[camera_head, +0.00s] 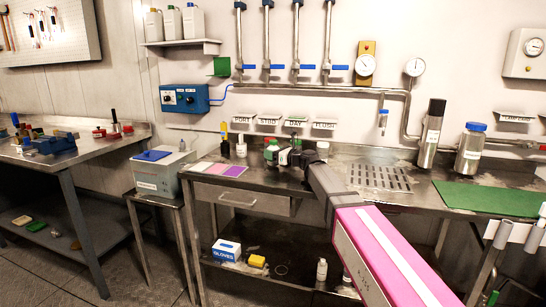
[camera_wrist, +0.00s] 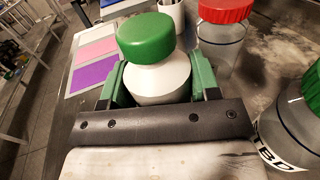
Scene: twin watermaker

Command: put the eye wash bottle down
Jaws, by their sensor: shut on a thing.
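The eye wash bottle is a white round-shouldered bottle with a green cap (camera_wrist: 150,75). In the wrist view it stands between the green finger pads of my gripper (camera_wrist: 160,88), which is shut on its body. The bottle looks upright; its base is hidden by my gripper, so I cannot tell whether it touches the bench. In the head view my gripper (camera_head: 283,157) is over the left part of the steel bench (camera_head: 350,155), and the bottle is hard to make out there.
A red-capped clear jar (camera_wrist: 222,35) stands close behind the bottle at right. A green-capped labelled jar (camera_wrist: 290,125) is at right. Purple (camera_wrist: 92,83) and pink (camera_wrist: 97,50) cards lie at left. A drain grille (camera_head: 380,177) and green mat (camera_head: 490,198) lie farther right.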

